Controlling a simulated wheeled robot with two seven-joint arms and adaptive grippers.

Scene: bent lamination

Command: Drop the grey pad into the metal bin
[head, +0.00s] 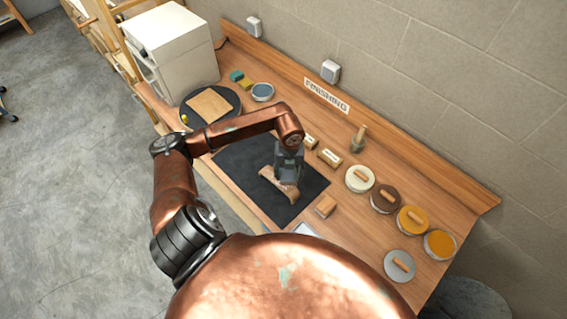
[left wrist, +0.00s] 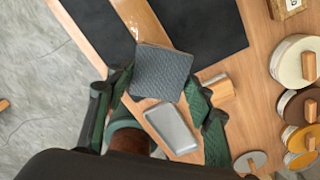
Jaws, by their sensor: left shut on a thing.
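My left gripper (head: 288,170) is over the dark mat on the bench, close to the bent wooden piece (head: 285,193). In the left wrist view my left gripper (left wrist: 159,84) has its green fingers on either side of the grey pad (left wrist: 162,70), shut on it. The pad is square and textured, and hides part of the bent wood (left wrist: 142,22) behind it. In the head view I cannot make out the pad. A grey round container (head: 465,298), perhaps the metal bin, stands low beyond the bench's right end, partly cut off. My right gripper is not in view.
The dark mat (head: 240,160) lies mid-bench. A wooden block (head: 325,206) and a grey tray (left wrist: 173,128) lie near the front edge. Several lidded round tins, including a cream one (head: 359,179), stand to the right. A white appliance (head: 170,50) stands at the left.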

